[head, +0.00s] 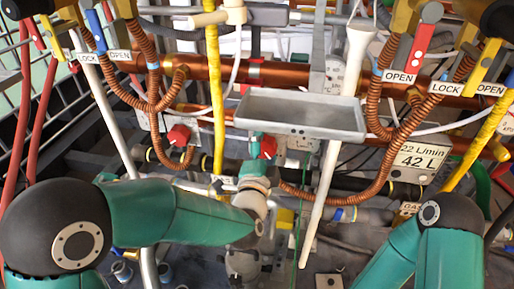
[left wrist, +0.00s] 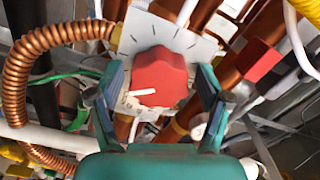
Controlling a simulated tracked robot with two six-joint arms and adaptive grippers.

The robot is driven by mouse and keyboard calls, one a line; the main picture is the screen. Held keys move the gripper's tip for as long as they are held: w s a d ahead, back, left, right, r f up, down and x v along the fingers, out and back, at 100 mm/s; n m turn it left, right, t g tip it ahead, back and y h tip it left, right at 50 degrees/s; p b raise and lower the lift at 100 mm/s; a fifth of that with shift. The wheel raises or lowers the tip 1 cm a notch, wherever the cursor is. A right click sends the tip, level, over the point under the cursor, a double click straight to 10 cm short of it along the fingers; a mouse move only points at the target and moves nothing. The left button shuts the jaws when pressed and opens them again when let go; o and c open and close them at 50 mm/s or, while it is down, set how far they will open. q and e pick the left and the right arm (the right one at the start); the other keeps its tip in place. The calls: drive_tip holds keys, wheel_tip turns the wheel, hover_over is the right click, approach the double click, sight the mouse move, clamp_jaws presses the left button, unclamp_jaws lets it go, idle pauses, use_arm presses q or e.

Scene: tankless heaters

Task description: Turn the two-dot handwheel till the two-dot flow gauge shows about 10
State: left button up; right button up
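A red handwheel (left wrist: 160,78) with a white pointer mark sits on a pale plate with dark tick lines in the left wrist view. In the head view a red knob (head: 268,147) shows just beyond my left gripper (head: 257,150). My left gripper's two fingers (left wrist: 163,85) stand on either side of the handwheel, with what look like narrow gaps, so it appears open around it. I cannot make out any dots on the wheel. No gauge needle or dotted flow gauge can be read. My right arm comes in at the lower right, but its gripper is out of view.
Another red knob (head: 179,134) is to the left. A grey tray (head: 300,116) hangs above right of my left gripper. A sign (head: 422,158) reads 22 L/min, 42 L. Copper coils (left wrist: 22,80), a yellow pipe (head: 215,90) and a white rod (head: 318,205) crowd the space.

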use_arm(q)
drive_tip(key=shift+s+f, duration=0.1)
drive_tip(key=s+a, duration=0.2)
drive_tip(key=s, duration=0.9)
drive_tip(key=shift+s+a, duration=0.2)
drive_tip(key=shift+s, duration=0.15)
